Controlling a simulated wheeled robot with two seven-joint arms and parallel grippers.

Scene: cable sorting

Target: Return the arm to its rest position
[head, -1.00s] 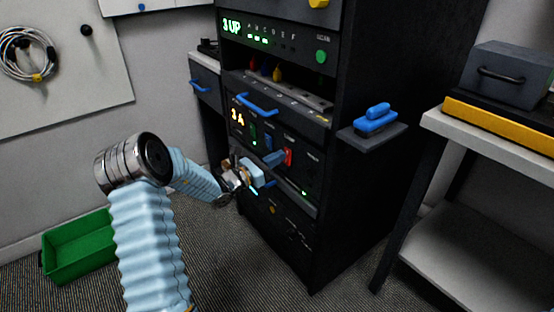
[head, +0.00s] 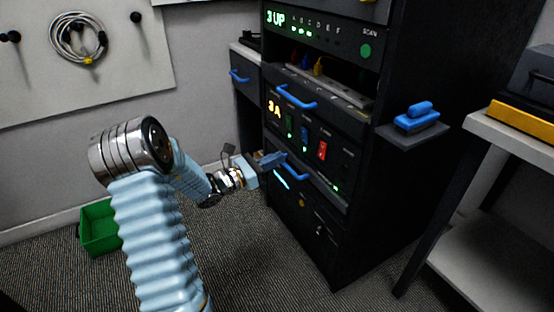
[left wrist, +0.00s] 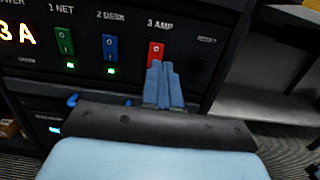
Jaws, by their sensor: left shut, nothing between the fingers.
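My left arm comes in from the left in the head view. Its gripper (head: 274,160) is in front of the black rack's lower panel, beside a blue drawer handle (head: 294,168). In the left wrist view the blue fingers (left wrist: 162,84) are together, with nothing between them. They overlap the lower part of the red switch, labelled 3 AMP (left wrist: 156,50), in that view; I cannot tell contact from it. In the head view the red switch (head: 322,150) is apart from the fingers, to their right. My right gripper is not in view.
The black rack (head: 400,60) has a side shelf with a blue-handled block (head: 416,116). A white table (head: 510,135) stands at the right. A green bin (head: 100,228) sits on the floor at left. A coiled cable (head: 78,38) hangs on the wall board.

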